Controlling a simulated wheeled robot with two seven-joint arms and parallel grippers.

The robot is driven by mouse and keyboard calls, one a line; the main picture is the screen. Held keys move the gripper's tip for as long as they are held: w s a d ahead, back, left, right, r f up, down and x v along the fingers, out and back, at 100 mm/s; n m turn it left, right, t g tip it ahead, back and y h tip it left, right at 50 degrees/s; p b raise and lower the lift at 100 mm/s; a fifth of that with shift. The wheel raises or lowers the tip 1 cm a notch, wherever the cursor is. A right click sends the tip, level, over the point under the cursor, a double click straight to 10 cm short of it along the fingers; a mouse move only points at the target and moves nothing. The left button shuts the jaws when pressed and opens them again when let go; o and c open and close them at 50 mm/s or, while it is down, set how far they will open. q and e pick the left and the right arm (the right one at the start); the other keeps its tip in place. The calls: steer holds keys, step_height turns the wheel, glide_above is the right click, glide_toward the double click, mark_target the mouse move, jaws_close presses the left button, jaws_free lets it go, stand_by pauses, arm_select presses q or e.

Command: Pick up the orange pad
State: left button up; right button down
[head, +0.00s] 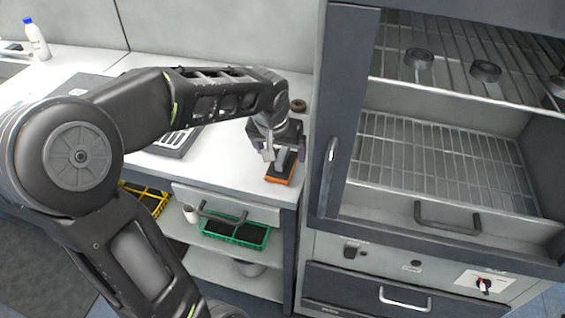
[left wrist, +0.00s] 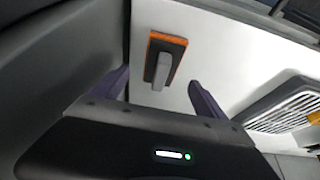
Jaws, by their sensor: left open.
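The orange pad (head: 281,170) lies on the white counter near its right end, beside the oven cabinet. It has a dark top with a grey upright handle. In the left wrist view the pad (left wrist: 169,41) lies ahead of my left gripper, with its grey handle (left wrist: 161,72) between the lines of the two fingers. My left gripper (head: 284,158) is open and just above the pad in the head view, hiding part of it. In the left wrist view its fingers (left wrist: 155,92) stand apart on both sides of the handle, not touching it. My right gripper is not in view.
The oven cabinet (head: 338,190) with wire racks (head: 440,150) stands close on the right. A dark ring (head: 298,105) is behind the gripper. A grey slatted tray (left wrist: 285,112) lies on the counter to the left. A green basket (head: 240,235) is on the shelf below.

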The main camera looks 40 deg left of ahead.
mark_target(282, 155)
arm_select(q)
steer(key=shift+p+x, duration=0.55)
steer(key=shift+x, duration=2.05)
steer(key=shift+a, duration=0.15)
steer(key=shift+r, duration=0.1)
steer(key=shift+c, duration=0.6)
steer(key=c, duration=1.4)
steer(key=shift+w, duration=0.1)
step_height(282, 155, up, 10)
steer(key=shift+b, duration=0.3)
